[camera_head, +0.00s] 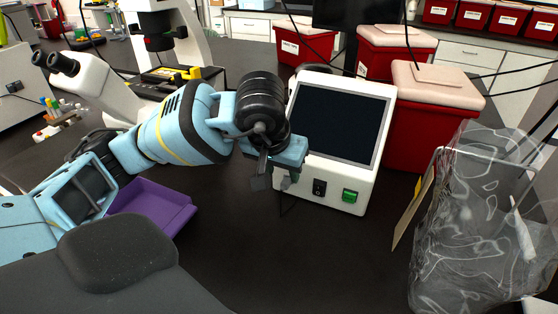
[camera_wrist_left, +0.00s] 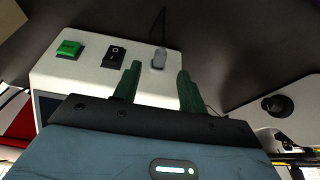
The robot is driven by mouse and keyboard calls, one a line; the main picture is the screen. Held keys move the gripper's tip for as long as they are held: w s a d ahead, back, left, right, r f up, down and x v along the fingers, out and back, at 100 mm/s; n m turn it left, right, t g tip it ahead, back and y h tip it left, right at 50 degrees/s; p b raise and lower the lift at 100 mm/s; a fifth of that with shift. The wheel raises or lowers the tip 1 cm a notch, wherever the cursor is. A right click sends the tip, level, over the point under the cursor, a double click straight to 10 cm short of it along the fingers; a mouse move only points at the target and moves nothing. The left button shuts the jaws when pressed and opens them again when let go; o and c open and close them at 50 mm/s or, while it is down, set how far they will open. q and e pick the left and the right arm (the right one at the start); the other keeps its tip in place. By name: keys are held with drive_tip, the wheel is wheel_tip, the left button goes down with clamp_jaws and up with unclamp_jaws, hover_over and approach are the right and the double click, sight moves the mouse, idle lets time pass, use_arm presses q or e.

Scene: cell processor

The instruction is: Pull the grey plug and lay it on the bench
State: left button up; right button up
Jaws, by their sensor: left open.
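The grey plug (camera_wrist_left: 159,58) sits on the front panel of the white device with a screen (camera_head: 365,88), and a thin dark cable runs from it. In the wrist view it lies between and just beyond the green fingertips of my left gripper (camera_wrist_left: 158,72), with a gap on each side. My left gripper (camera_head: 272,180) is open and empty beside the device's lower left front in the head view. There the plug is hard to tell from the fingers. My right gripper is not in view. The dark bench (camera_head: 255,255) is clear in front of the device.
The device has a black switch (camera_head: 319,187) and a green button (camera_head: 350,195). A purple tray (camera_head: 160,202) lies left on the bench. A microscope (camera_head: 100,82) stands behind my left arm. Red bins (camera_head: 425,130) stand at the back right, and a clear bag (camera_head: 470,235) at the right.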

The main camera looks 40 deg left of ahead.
sight(285, 182)
use_arm(q)
drive_tip(key=shift+x, duration=1.95)
clamp_jaws()
